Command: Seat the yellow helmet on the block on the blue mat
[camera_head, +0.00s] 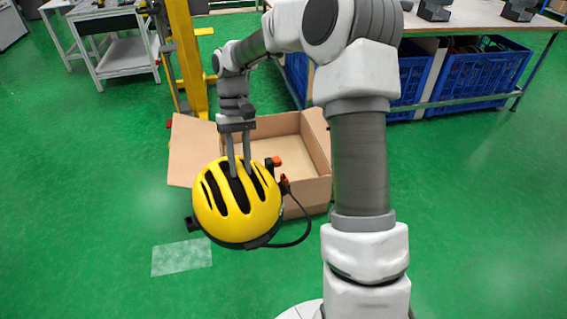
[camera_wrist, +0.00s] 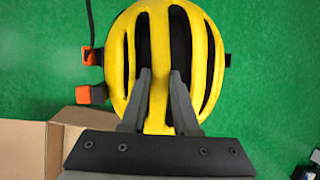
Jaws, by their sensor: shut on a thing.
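The yellow helmet (camera_head: 236,205) hangs from my gripper (camera_head: 239,172), in front of the cardboard box in the head view. Its dark vents face up, and black straps with orange buckles hang at its sides. In the wrist view the helmet (camera_wrist: 148,40) fills the upper middle. My gripper (camera_wrist: 160,78) is shut on one of the helmet's ribs, with its fingers in the vents on either side. The helmet's underside is hidden. I cannot make out a blue mat or a block in either view.
The open cardboard box (camera_head: 312,187) stands on the green floor behind the helmet; its edge (camera_wrist: 35,140) shows in the wrist view. A yellow post (camera_head: 187,60) stands behind it. Blue crates (camera_head: 478,75) sit under a bench at right. The floor at left is clear around a pale patch (camera_head: 182,258).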

